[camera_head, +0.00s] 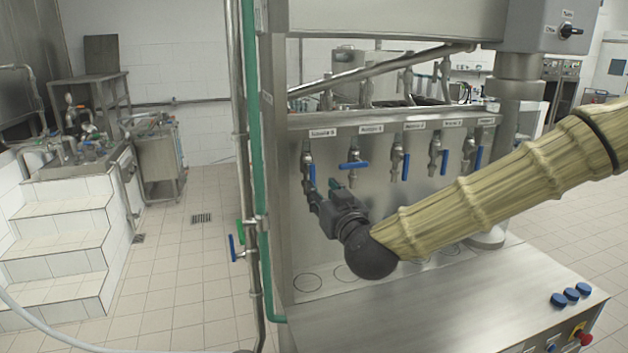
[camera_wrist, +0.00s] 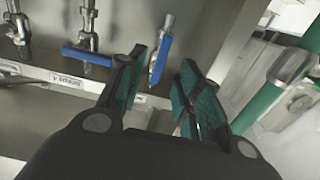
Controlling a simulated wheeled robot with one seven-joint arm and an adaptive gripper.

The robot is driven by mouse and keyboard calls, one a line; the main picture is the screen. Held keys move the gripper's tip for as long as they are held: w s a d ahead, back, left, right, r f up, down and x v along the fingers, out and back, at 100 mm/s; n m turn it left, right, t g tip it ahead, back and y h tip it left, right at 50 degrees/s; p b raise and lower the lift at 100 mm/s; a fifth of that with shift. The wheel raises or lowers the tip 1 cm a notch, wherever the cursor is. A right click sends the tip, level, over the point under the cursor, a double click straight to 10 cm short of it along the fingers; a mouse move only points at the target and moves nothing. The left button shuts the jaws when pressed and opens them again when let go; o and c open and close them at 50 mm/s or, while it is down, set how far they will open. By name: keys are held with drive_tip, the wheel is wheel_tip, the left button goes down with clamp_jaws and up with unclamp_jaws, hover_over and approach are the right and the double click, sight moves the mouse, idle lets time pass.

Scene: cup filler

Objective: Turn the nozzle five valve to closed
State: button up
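A row of valves with blue handles hangs on the steel filler panel. The leftmost valve's blue handle (camera_head: 312,175) points downward; its label (camera_head: 322,132) is too small to read surely. The handle of the valve to its right (camera_head: 354,165) lies horizontal. My gripper (camera_head: 313,191) is at the leftmost valve, below and close to its handle. In the wrist view, my gripper (camera_wrist: 158,72) is open, with green-padded fingers apart. The leftmost handle (camera_wrist: 161,58) reaches toward the gap between the fingertips; contact cannot be told. The horizontal handle (camera_wrist: 87,56) lies left of the fingers.
Three more blue handles, the nearest one (camera_head: 405,167) included, point down farther right. A green pipe (camera_head: 256,150) runs upright left of the panel. A steel worktop (camera_head: 430,305) lies below, with blue buttons (camera_head: 571,294) at its right front.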

drive_tip(key=p+x, duration=0.2)
drive_tip(key=x, duration=0.4)
drive_tip(key=shift+w+a, duration=0.1)
clamp_jaws()
